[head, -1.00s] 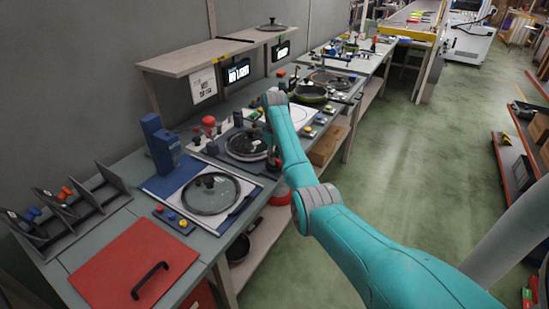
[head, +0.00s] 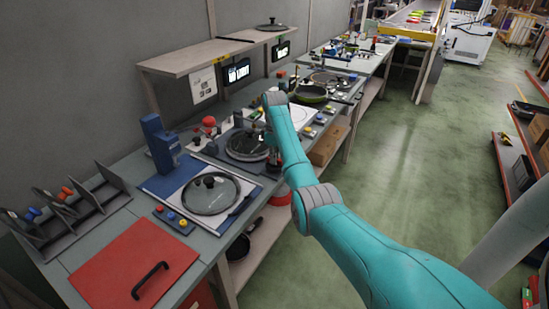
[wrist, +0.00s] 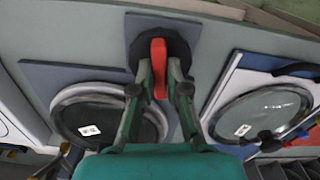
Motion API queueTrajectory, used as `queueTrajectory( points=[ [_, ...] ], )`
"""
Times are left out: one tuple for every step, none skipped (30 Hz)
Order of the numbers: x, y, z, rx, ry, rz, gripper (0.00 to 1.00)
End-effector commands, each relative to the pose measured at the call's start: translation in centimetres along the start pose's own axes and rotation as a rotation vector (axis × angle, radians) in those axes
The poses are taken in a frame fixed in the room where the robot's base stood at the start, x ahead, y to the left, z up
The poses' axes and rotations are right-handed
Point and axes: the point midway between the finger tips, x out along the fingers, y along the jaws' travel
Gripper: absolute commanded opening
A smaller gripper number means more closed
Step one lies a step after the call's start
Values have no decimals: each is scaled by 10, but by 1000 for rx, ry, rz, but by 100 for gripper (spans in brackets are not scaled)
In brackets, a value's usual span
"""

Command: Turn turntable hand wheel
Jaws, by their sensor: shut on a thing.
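The hand wheel (wrist: 180,47) shows in the wrist view as a dark round disc with a red handle (wrist: 158,57) across it. My gripper (wrist: 160,75) is shut on the red handle, one finger on each side. In the head view my gripper (head: 274,155) is at the front of the bench, beside the round turntable (head: 243,146); the wheel is mostly hidden there.
A glass-lidded pan (head: 208,194) on a blue and white board stands nearer me. A red panel with a black handle (head: 125,262), a blue block tower (head: 160,145) and a red ball knob (head: 208,121) are close by. A shelf (head: 205,55) overhangs the back.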

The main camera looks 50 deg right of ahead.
Motion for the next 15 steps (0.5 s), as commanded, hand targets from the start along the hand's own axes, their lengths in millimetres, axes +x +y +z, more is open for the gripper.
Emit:
queueTrajectory(
  points=[
    [0,0,0,0,0,0,0],
    [0,0,0,0,0,0,0],
    [0,0,0,0,0,0,0],
    [0,0,0,0,0,0,0],
    [0,0,0,1,0,0,0],
    [0,0,0,1,0,0,0],
    [0,0,0,1,0,0,0],
    [0,0,0,1,0,0,19],
    [0,0,0,1,0,0,29],
    [0,0,0,1,0,0,37],
    [0,0,0,1,0,0,40],
    [0,0,0,1,0,0,40],
    [0,0,0,1,0,0,40],
    [0,0,0,1,0,0,40],
    [0,0,0,1,0,0,40]
  ],
)
